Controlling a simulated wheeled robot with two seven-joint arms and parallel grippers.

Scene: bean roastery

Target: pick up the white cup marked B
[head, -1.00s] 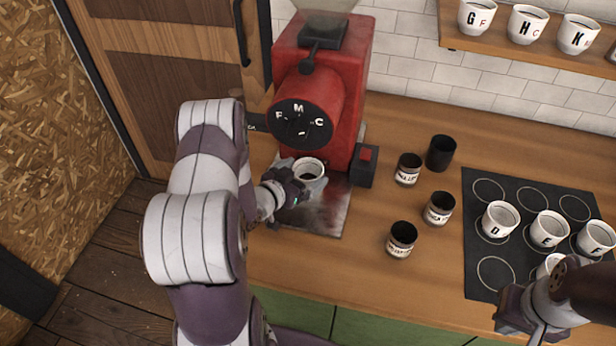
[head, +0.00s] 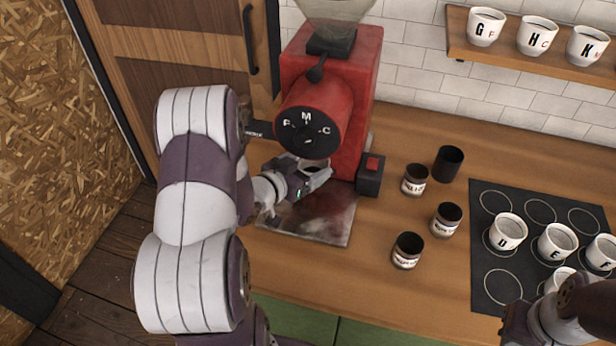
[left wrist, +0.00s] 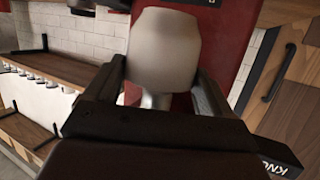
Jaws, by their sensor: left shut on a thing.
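My left gripper (head: 318,174) is at the red grinder, under its round dial. It is shut on a white cup, which shows between the two fingers in the left wrist view (left wrist: 165,50). In the head view the dial and gripper hide most or all of this cup. No letter shows on the side facing the wrist camera, so I cannot tell if it is marked B. My right gripper is partly in view at the lower right edge of the head view (head: 522,325); its fingers are not clear.
The red grinder (head: 355,105) stands over a metal plate (head: 318,222). Several dark jars, one being (head: 408,250), stand right of it. A black mat (head: 487,292) holds white cups D (head: 508,232), E (head: 556,242) and F (head: 601,252). A wall shelf (head: 465,45) holds more cups.

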